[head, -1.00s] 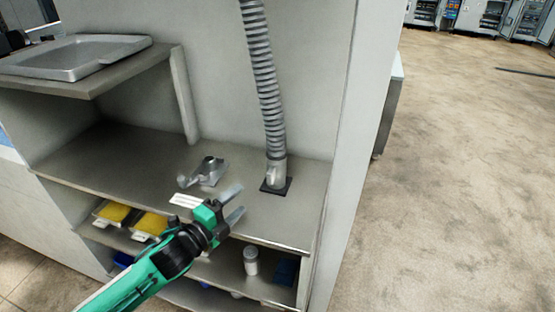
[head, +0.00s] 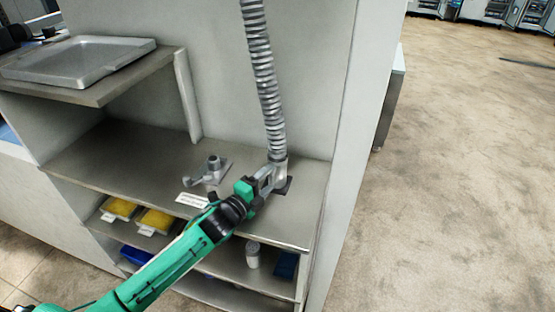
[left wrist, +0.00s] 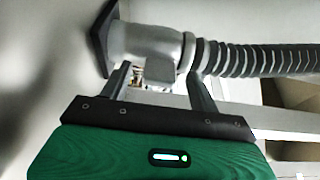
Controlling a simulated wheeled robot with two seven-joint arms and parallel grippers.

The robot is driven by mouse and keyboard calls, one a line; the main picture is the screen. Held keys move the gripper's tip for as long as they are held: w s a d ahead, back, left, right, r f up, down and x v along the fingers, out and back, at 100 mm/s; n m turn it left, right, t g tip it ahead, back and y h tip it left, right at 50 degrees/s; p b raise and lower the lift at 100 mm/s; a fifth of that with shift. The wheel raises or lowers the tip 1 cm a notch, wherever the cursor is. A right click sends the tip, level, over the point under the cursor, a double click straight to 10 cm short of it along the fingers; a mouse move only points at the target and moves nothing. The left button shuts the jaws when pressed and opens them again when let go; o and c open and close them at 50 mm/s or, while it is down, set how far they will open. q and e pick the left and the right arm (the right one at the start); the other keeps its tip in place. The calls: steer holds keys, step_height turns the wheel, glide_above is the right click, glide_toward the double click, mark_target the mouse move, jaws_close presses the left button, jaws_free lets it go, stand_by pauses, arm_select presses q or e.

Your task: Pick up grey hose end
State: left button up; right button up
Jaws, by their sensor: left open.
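The grey ribbed hose (head: 265,85) hangs down the back panel, and its smooth grey end (head: 278,172) stands on a small dark square plate on the shelf. My left gripper (head: 272,177) is at the hose end, with its jaws open. In the left wrist view, the hose end (left wrist: 150,45) lies across the top of the picture, and the two fingers (left wrist: 160,85) reach up to it, one on each side of a short block on it. I cannot tell whether the fingers touch it. My right gripper is not in view.
A grey metal fitting (head: 212,168) stands on the shelf left of the gripper, near a white label (head: 192,200). A metal tray (head: 80,60) sits on the upper shelf at left. Yellow-filled bins (head: 155,220) and a white canister (head: 253,255) are below. A side panel (head: 345,170) bounds the right.

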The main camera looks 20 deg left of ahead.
arm_select(q)
steer(key=shift+w, duration=0.1)
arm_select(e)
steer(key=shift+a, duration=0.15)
arm_select(q)
steer(key=shift+c, duration=1.1)
jaws_close()
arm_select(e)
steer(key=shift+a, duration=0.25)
arm_select(q)
steer(key=shift+r, duration=0.1)
